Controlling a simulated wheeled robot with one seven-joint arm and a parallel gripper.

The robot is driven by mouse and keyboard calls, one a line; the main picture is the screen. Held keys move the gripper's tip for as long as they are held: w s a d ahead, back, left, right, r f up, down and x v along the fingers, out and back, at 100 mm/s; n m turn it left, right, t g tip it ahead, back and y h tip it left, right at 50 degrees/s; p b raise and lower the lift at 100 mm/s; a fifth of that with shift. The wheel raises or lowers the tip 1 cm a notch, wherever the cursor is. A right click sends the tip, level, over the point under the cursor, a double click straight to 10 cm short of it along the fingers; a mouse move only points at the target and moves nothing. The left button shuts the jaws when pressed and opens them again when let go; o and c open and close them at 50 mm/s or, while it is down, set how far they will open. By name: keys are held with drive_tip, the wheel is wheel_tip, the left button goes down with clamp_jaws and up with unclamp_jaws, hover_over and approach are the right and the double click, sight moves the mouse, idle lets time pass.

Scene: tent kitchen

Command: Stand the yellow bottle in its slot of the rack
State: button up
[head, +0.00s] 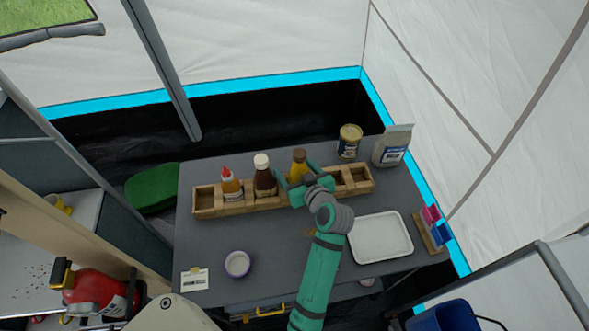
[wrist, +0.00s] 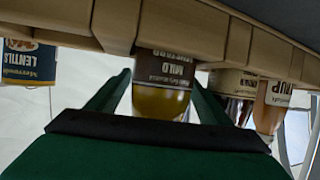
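The yellow bottle (head: 299,163), with a dark yellow cap, stands upright at the wooden rack (head: 235,208), right of the white-capped brown bottle. In the wrist view, which is upside down, the yellow bottle (wrist: 160,100) shows a brown label. Its base is hidden behind the rack's wooden wall (wrist: 115,22), as if seated in a slot. My gripper (head: 297,178) is at the front of the rack, one finger on each side of the bottle. In the head view the fingers look wider apart than the bottle, so it seems open around it.
A brown bottle (head: 264,176) and a red-capped bottle (head: 230,186) stand in the rack to the left. Empty compartments show at both rack ends. A tin (head: 349,142) and a bag (head: 393,147) stand behind right. A white tray (head: 381,238) and a small bowl (head: 237,264) lie in front.

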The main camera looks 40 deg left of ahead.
drive_tip(key=v, duration=1)
drive_tip(key=shift+s+d+r, duration=0.15)
drive_tip(key=shift+d+r, duration=0.05)
drive_tip(key=shift+d, duration=0.15)
